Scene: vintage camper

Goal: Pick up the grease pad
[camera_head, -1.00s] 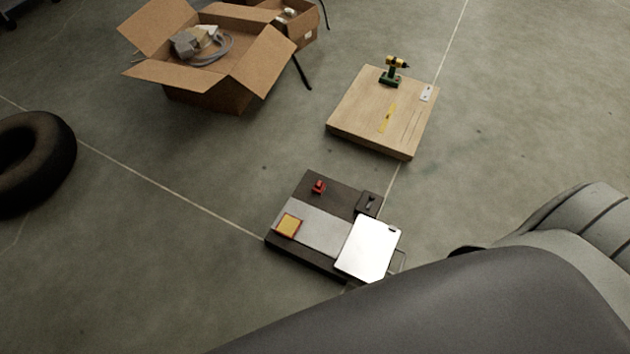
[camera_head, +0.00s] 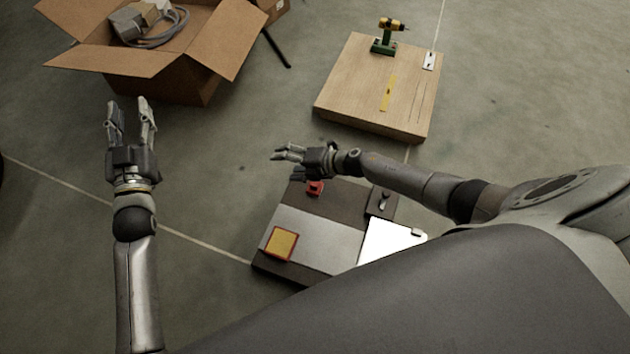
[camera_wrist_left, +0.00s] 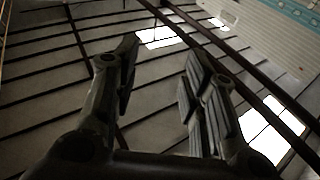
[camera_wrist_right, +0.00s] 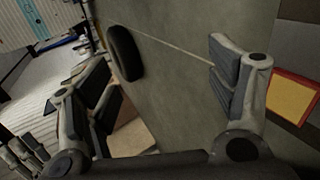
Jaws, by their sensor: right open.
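The likely grease pad is a flat yellow-orange square with a red border (camera_head: 281,243), lying on the grey strip of a dark board (camera_head: 343,196). It also shows at the right edge of the right wrist view (camera_wrist_right: 293,97). My right gripper (camera_head: 277,154) is open and empty, beyond the pad near the board's far edge, with its fingers pointing left. In the right wrist view (camera_wrist_right: 160,65) the pad lies outside the fingers. My left gripper (camera_head: 129,104) is open and empty, well left of the board, its fingers pointing towards the box.
A small red object (camera_head: 315,188), a dark block (camera_head: 381,201) and a white panel (camera_head: 390,241) share the board. A wooden platform (camera_head: 350,85) with a drill (camera_head: 386,38) is beyond. An open cardboard box (camera_head: 160,78) stands at upper left. Floor between is clear.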

